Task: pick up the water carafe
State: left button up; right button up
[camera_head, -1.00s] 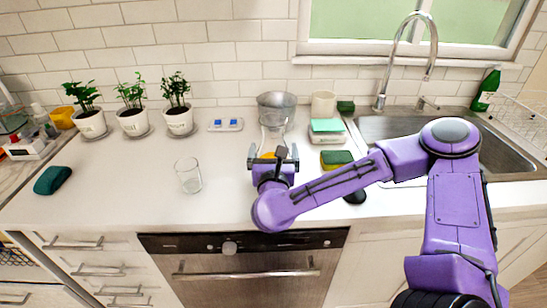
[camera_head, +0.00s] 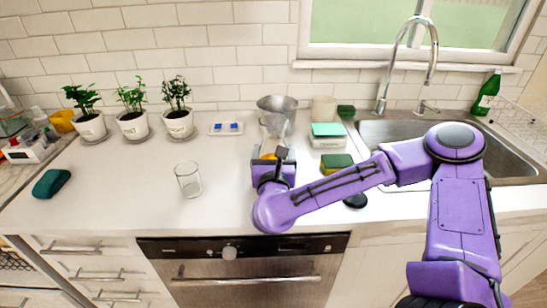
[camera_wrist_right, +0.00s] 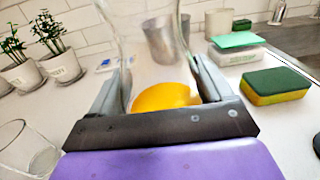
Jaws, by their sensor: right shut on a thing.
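The water carafe (camera_head: 273,127) is clear glass and stands upright near the middle of the counter, partly hidden by my right gripper in the head view. In the right wrist view the carafe (camera_wrist_right: 150,50) fills the space between the two fingers, its top cut off by the frame. Something orange-yellow (camera_wrist_right: 163,97) shows low in or through the glass. My right gripper (camera_head: 273,165) is shut on the carafe from the front; its fingers also show in the wrist view (camera_wrist_right: 158,85), one on each side of the glass. I cannot tell whether the base touches the counter. My left gripper is out of view.
A metal pot (camera_head: 285,105) stands close behind the carafe. An empty glass (camera_head: 188,180) is to the left. Sponges (camera_head: 337,163) and a white box (camera_head: 327,141) are to the right, before the sink (camera_head: 400,128). Potted plants (camera_head: 132,124) stand at the back left.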

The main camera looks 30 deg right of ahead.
aim_at(287, 128)
jog(key=shift+r, duration=0.5)
jog(key=s+r, duration=0.1)
jog(key=r, duration=0.1)
jog(key=s+r+b, duration=0.1)
jog(key=s+r, duration=0.2)
jog(key=r, duration=0.2)
jog(key=shift+s+d, duration=0.2)
jog(key=shift+s, duration=0.15)
jog(key=s+b, duration=0.1)
jog(key=b, duration=0.3)
jog(key=s+b, duration=0.1)
jog(key=b, duration=0.3)
jog(key=shift+s+d+r+b, duration=0.1)
jog(key=shift+s+r+b, duration=0.15)
jog(key=shift+b, duration=0.05)
jog(key=shift+s+d+r+b, duration=0.1)
jog(key=shift+s+r+b, duration=0.45)
jog(key=shift+s, duration=0.6)
jog(key=shift+s+d+r+b, duration=0.1)
jog(key=shift+s+r+b, duration=0.2)
jog(key=shift+s+r, duration=0.6)
jog(key=shift+s+d+r+b, duration=0.1)
jog(key=shift+s+r+b, duration=0.35)
jog(key=shift+s, duration=0.9)
